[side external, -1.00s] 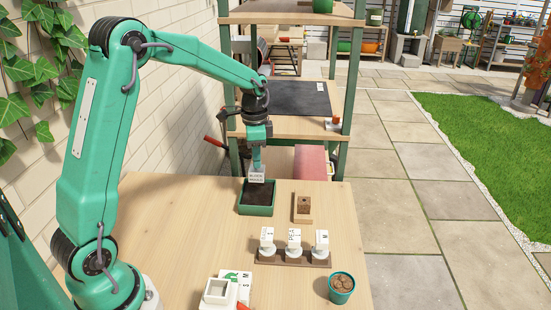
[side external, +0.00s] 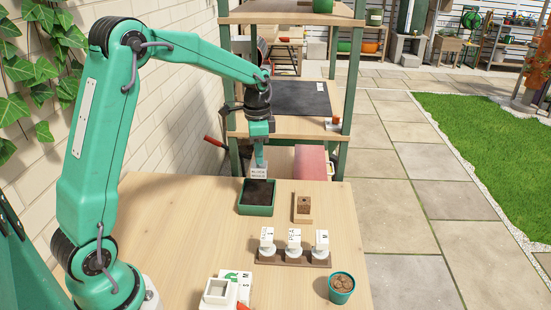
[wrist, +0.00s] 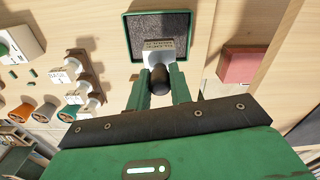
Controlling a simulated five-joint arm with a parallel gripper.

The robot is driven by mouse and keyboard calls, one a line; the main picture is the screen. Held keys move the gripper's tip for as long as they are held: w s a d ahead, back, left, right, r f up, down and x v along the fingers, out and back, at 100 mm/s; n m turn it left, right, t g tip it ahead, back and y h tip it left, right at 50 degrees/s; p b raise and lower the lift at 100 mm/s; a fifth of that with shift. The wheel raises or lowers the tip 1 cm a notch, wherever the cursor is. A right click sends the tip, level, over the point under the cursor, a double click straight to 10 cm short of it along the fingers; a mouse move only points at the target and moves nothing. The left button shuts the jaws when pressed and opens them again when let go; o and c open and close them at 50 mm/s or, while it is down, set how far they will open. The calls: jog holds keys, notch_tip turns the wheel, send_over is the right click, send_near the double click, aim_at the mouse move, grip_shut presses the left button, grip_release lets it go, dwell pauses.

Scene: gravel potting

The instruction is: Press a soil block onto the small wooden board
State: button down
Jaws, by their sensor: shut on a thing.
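My gripper (side external: 259,157) is shut on the block mould, a pale piece with a lettered label (side external: 259,173), and holds it upright at the far edge of the soil tray in the side view. In the wrist view my gripper (wrist: 159,82) has a finger on each side of the mould's dark handle, and the mould (wrist: 165,48) overlaps the tray. The green tray (side external: 257,211) holds dark soil. The small wooden board (side external: 303,220) lies right of the tray, apart from the mould. A brown soil block (side external: 304,205) stands on it. The mould's underside is hidden.
A brown rack (side external: 292,260) with three white labelled pieces stands in front of the board. A teal pot (side external: 341,289) of brown contents is at the front right. A white square container (side external: 217,291) is at the front. A green-posted shelf (side external: 347,110) rises behind the table.

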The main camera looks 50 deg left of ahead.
jog(key=w+d+f, duration=0.1)
jog(key=w+d, duration=0.7)
jog(key=w, duration=0.1)
jog(key=shift+w+d+f, duration=0.3)
jog(key=shift+w+f, duration=0.05)
jog(key=shift+f, duration=0.05)
jog(key=shift+f, duration=0.2)
